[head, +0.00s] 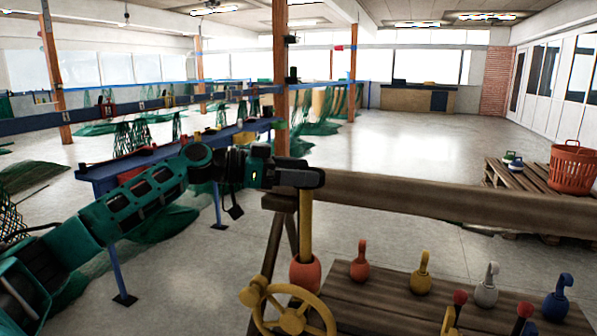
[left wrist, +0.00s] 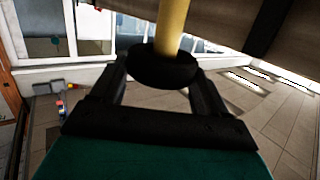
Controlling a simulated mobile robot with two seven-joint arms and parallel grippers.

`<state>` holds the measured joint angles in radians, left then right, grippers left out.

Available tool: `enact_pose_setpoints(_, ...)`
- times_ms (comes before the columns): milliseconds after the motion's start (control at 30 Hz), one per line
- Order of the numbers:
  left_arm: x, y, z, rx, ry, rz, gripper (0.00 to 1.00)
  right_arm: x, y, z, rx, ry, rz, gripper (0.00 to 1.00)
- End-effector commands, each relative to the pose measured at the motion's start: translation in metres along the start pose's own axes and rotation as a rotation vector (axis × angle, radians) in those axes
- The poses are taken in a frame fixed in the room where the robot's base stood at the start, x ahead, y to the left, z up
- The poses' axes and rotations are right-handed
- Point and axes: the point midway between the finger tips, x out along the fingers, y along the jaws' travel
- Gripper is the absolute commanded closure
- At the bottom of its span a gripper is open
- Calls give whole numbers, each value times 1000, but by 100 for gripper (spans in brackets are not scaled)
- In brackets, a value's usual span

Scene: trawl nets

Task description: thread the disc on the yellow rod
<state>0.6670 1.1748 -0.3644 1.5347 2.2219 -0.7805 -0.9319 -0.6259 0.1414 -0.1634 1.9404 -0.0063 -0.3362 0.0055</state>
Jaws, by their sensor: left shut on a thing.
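The yellow rod (head: 306,222) stands upright on the bench, with an orange-red rounded piece (head: 305,273) around its lower part. My left gripper (head: 300,179) is at the rod's upper end and shut on the black disc (left wrist: 163,70). In the left wrist view the disc lies between the two fingers, and the yellow rod (left wrist: 172,28) runs from it to the picture's top edge. The disc is in line with the rod and meets it in the picture. I cannot tell whether the rod's end passes through its hole. My right gripper is not in view.
A wooden beam (head: 450,203) runs close behind the rod. A yellow handwheel (head: 290,312) stands in front of it. On the bench (head: 385,300) to the right are several hooked floats, including a red one (head: 360,262). An orange basket (head: 572,168) stands on a pallet farther right.

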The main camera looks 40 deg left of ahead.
Motion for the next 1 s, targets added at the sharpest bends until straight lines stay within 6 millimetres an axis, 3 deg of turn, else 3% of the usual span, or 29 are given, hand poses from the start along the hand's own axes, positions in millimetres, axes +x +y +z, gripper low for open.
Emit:
enact_pose_setpoints(33, 0, 0, 0, 0, 1, 0, 56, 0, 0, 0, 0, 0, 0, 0)
enact_pose_setpoints(67, 0, 0, 0, 0, 1, 0, 22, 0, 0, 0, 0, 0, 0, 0)
enact_pose_setpoints(300, 0, 0, 0, 0, 1, 0, 0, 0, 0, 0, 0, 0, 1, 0)
enact_pose_setpoints(667, -7, -1, 3, -1, -2, -2, 0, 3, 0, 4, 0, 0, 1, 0)
enact_pose_setpoints(1000, -57, -1, 7, -1, -4, -3, 0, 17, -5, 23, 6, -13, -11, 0)
